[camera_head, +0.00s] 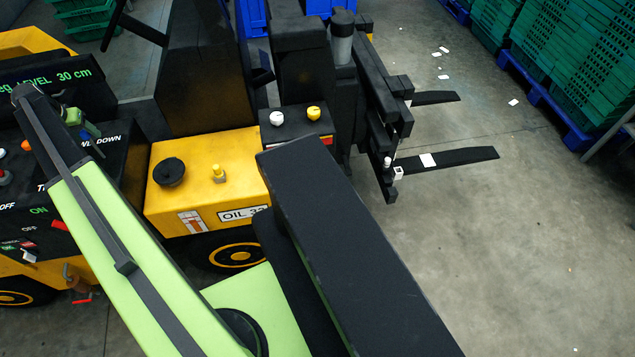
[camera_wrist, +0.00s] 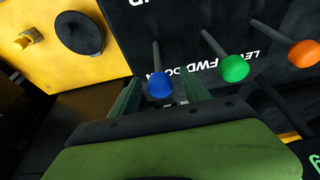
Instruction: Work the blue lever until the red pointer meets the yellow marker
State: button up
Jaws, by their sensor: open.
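The blue lever (camera_wrist: 160,84) shows in the wrist view as a round blue knob on a grey rod, rising from a black panel. My gripper (camera_wrist: 161,80) is open, with one green finger to the left of the blue knob and one to the right. The knob appears between the fingers in the picture; I cannot tell whether either finger touches it. In the head view my gripper (camera_head: 88,130) is small and partly hidden at the panel. I cannot make out the red pointer or the yellow marker in either view.
A green-knobbed lever (camera_wrist: 234,68) stands close right of the blue one, with an orange-knobbed lever (camera_wrist: 303,53) beyond. The yellow housing (camera_head: 205,170) carries a black cap (camera_head: 169,172). A display (camera_head: 55,78) reads "LEVEL 30 cm". Forks (camera_head: 450,158) extend over open floor at right.

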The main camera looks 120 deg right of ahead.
jog(key=p+v, duration=0.6)
jog(key=v, duration=0.1)
jog(key=shift+r, duration=0.2)
jog(key=shift+a, duration=0.1)
jog(key=p+v, duration=0.7)
jog(key=shift+r, duration=0.25)
